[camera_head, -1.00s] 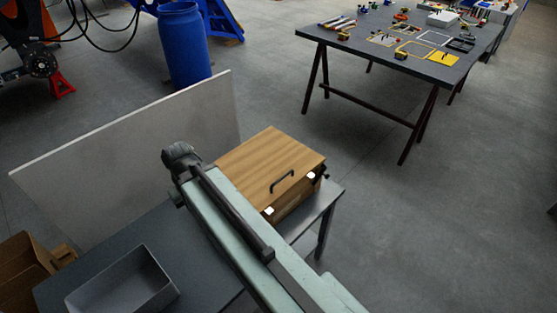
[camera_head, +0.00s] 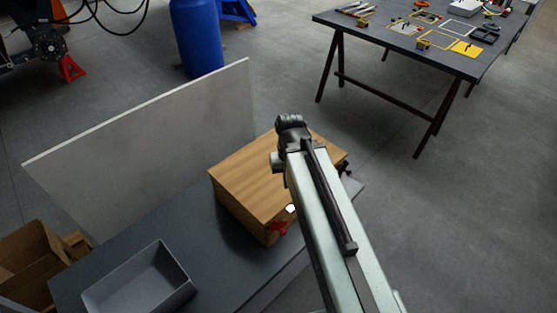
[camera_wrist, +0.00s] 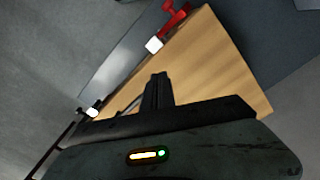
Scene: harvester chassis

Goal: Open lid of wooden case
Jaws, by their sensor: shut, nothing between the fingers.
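The wooden case (camera_head: 240,178) sits on a dark bench with its lid down. A red latch-like part (camera_head: 278,228) and a white piece (camera_head: 290,208) show on its near side. My arm crosses in front of the case's right part in the head view and hides the lid handle and my gripper. In the wrist view, my gripper (camera_wrist: 158,88) is shut and empty, with its dark fingers over the wooden case (camera_wrist: 215,60). The red part (camera_wrist: 172,16) and two white pieces (camera_wrist: 153,43) lie along the case's edge there. Contact with the case cannot be told.
A grey panel (camera_head: 150,145) stands upright behind the bench (camera_head: 215,262). A grey open bin (camera_head: 140,285) is on the bench's near left, with brown boxes (camera_head: 30,258) beyond. A tool table (camera_head: 430,40) stands farther off at the right, with clear floor between.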

